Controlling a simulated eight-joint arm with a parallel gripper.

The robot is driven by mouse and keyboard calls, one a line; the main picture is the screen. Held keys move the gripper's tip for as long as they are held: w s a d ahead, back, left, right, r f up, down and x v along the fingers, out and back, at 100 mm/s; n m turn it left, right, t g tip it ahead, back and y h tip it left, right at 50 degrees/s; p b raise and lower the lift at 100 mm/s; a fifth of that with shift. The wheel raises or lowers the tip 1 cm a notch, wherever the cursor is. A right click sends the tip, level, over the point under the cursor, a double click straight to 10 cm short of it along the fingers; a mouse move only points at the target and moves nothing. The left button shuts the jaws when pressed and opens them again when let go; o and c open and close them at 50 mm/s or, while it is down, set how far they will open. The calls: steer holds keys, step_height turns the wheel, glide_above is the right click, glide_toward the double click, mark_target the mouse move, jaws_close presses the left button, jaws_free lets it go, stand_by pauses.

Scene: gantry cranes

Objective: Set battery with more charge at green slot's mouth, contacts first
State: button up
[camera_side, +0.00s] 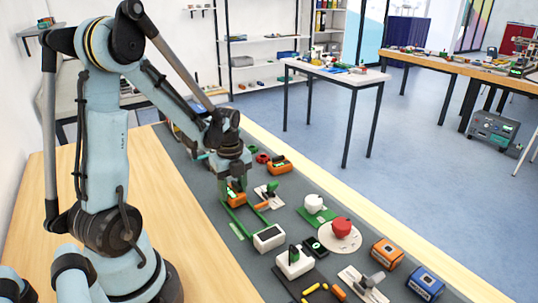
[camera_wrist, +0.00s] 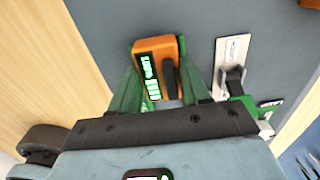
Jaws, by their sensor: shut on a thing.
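My gripper (camera_side: 236,190) is shut on an orange battery (camera_wrist: 155,68), low over the grey mat. In the wrist view the battery sits between the green fingers, and its dark gauge shows several lit green bars. In the side view the held battery (camera_side: 237,198) shows just under the gripper. A second orange battery (camera_side: 279,166) lies on the mat farther back; its charge is too small to read. Green strips (camera_side: 238,222) lie just in front of the gripper, beside a white box with a dark top (camera_side: 269,237), and seem to be the green slot. The battery's contacts cannot be made out.

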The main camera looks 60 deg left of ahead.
steer(key=shift+f, duration=0.45)
stand_by(0.4)
steer(key=o, duration=1)
steer(key=shift+o, duration=0.2)
steer(key=shift+r, duration=3.5)
steer(key=d+r+n+t, duration=0.3)
steer(key=d+n, duration=0.5)
steer(key=n, duration=0.1)
steer(key=d+r+n+t, duration=0.3)
steer(key=d+n+t, duration=0.1)
steer(key=d+n, duration=0.5)
steer(key=shift+w+d, duration=0.25)
